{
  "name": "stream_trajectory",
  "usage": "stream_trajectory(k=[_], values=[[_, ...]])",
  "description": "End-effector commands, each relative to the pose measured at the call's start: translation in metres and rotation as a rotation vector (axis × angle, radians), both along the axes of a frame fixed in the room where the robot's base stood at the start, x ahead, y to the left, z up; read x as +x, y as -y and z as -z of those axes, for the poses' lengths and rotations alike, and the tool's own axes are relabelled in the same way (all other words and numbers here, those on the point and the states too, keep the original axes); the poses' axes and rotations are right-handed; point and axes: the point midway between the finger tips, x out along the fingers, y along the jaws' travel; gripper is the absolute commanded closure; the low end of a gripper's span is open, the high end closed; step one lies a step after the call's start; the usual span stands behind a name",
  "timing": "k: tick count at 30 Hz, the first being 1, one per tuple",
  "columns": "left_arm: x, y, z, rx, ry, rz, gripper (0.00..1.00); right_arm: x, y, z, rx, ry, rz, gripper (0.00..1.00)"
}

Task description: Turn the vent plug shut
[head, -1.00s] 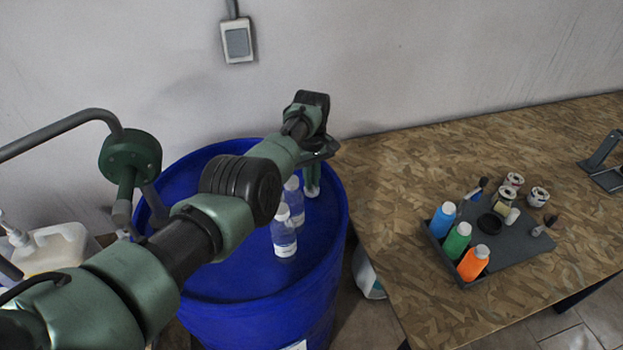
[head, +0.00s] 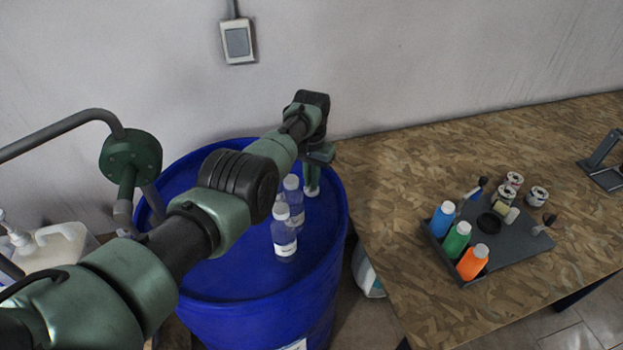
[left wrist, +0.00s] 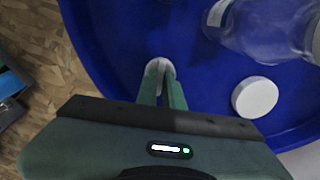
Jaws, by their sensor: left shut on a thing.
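The vent plug is a small white cap (head: 312,193) on the blue drum's top (head: 235,270), near its right-hand rim. My left gripper (head: 312,184) reaches down over the drum from above, its fingers pointing down at the plug. In the left wrist view the two green fingers (left wrist: 162,82) are closed together on the white plug (left wrist: 159,64), which they partly cover. A second, larger white cap (left wrist: 255,97) sits apart on the drum top in that view. My right gripper is not in view.
Two clear bottles with white caps (head: 284,238) stand on the drum close to my left arm. A green pump with a bent pipe (head: 130,155) rises at the drum's left. The wooden table (head: 400,215) at right carries a grey tray (head: 520,258) with coloured bottles.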

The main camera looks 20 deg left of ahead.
Motion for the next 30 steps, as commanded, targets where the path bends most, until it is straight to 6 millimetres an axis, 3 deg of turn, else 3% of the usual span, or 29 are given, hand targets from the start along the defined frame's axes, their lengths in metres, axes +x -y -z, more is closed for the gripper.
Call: stream_trajectory(k=[18,30], values=[[0.0003,-0.0005,-0.0004,0.001,0.001,0.565,1.00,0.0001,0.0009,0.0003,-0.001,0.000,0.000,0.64],[0.0002,-0.0007,-0.0004,0.001,0.001,0.788,1.00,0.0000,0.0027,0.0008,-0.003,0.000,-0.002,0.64]])
